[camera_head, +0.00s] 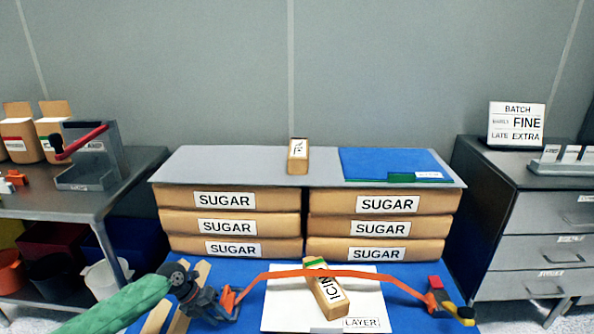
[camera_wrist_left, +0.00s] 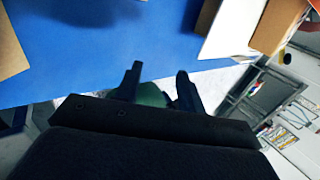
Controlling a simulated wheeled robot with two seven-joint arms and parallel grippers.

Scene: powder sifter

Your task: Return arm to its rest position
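My left arm comes in from the lower left of the head view in a green sleeve. My left gripper (camera_head: 214,308) is over the left part of the blue mat (camera_head: 250,268), beside the left end of an orange strap (camera_head: 345,272). In the left wrist view the two dark fingers of this gripper (camera_wrist_left: 158,82) stand apart. Something green shows between them; I cannot tell what it is, and nothing looks clamped. An icing pack (camera_head: 327,293) lies slanted on a white board (camera_head: 285,305) marked LAYER. My right gripper is not in view.
Stacked SUGAR packs (camera_head: 230,227) carry a grey shelf (camera_head: 240,165) behind the mat. A small pack (camera_head: 298,157) and a blue sheet (camera_head: 395,160) are on it. A metal table (camera_head: 75,205) stands left, a drawer cabinet (camera_head: 530,215) right.

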